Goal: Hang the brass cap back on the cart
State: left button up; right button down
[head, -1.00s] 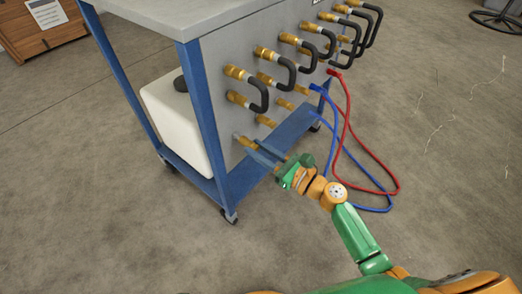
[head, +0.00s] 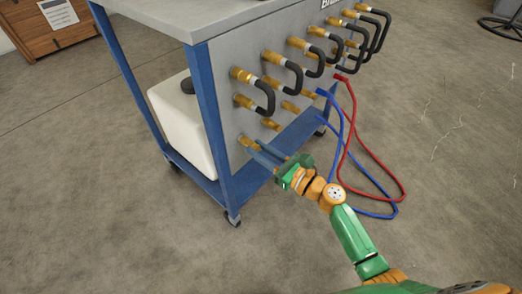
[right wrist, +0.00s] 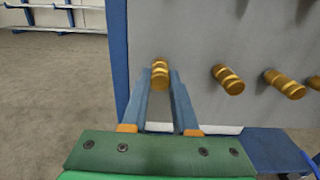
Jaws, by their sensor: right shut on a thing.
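My right gripper (head: 257,150) is at the lower left of the cart's grey panel, with its blue fingers pointing at it. It is shut on the brass cap (head: 248,142), a short ringed brass piece at the fingertips. In the right wrist view the cap (right wrist: 160,72) sits between the tips of the right gripper (right wrist: 160,80), in front of the panel. I cannot tell whether it is seated on the panel; its far end is hidden. The cart (head: 222,105) has a blue frame and a grey top. My left gripper is not in view.
Brass fittings (head: 271,125) stick out of the panel to the right, several with black bent hoses (head: 268,97). Red (head: 372,178) and blue (head: 350,205) hoses loop to the floor. A white tank (head: 183,130) stands on the lower shelf.

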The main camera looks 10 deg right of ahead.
jog(key=shift+w+a, duration=0.15)
jog(key=c, duration=0.6)
grip_release()
jog(key=shift+o, duration=0.2)
jog(key=o, duration=0.4)
jog(key=shift+c, duration=0.2)
jog(key=shift+v, duration=1.15)
jog(key=shift+p+v, duration=0.45)
jog(key=shift+v, duration=1.9)
